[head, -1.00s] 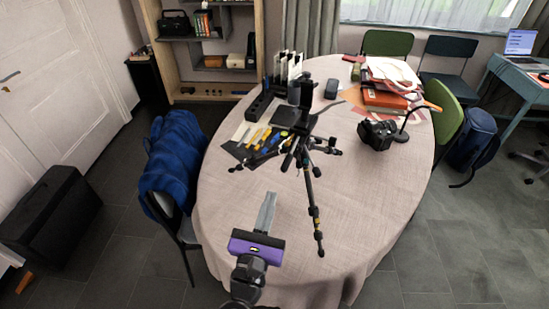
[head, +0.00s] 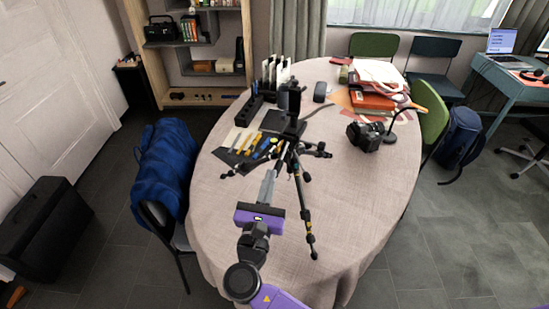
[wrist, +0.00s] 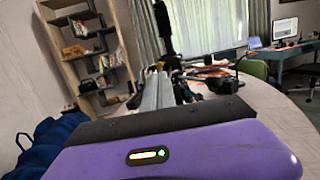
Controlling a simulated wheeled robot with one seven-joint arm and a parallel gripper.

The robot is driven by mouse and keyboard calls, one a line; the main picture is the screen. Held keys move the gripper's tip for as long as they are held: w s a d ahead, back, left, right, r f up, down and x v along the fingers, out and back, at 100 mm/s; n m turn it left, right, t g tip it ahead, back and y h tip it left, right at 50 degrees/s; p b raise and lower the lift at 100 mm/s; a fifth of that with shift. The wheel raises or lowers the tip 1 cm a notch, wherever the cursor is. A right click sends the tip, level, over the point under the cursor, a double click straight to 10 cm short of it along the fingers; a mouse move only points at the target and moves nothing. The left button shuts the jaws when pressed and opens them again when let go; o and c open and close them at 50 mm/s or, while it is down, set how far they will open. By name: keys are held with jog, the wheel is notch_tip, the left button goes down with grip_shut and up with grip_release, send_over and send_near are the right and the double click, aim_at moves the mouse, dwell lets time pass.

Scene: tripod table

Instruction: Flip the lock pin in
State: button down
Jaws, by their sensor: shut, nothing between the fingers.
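A black tripod (head: 297,185) stands on the round table with its legs spread, and its head rises above the tools behind it. The tripod also shows in the wrist view (wrist: 165,28), straight beyond my fingers. The lock pin is too small to make out in any view. My gripper (head: 268,178) has a purple body and long grey fingers. They are shut with nothing between them. The fingertips are close to the tripod's near left side in the head view; whether they touch it I cannot tell. In the wrist view the fingers hide part of the tripod's lower body.
The table (head: 225,195) has a beige cloth. A camera (head: 366,135) and a stack of books and papers (head: 372,98) are at its right. Several tools (head: 252,146) lie behind the tripod. The front of the table is clear.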

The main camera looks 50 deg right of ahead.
aim_at(278, 165)
jog(key=p+x, duration=0.1)
jog(key=x, duration=0.4)
jog(key=shift+w+d, duration=0.2)
jog(key=shift+d, duration=0.2)
jog(key=shift+r, duration=0.1)
jog(key=shift+w+d, duration=0.3)
jog(key=shift+d, duration=0.65)
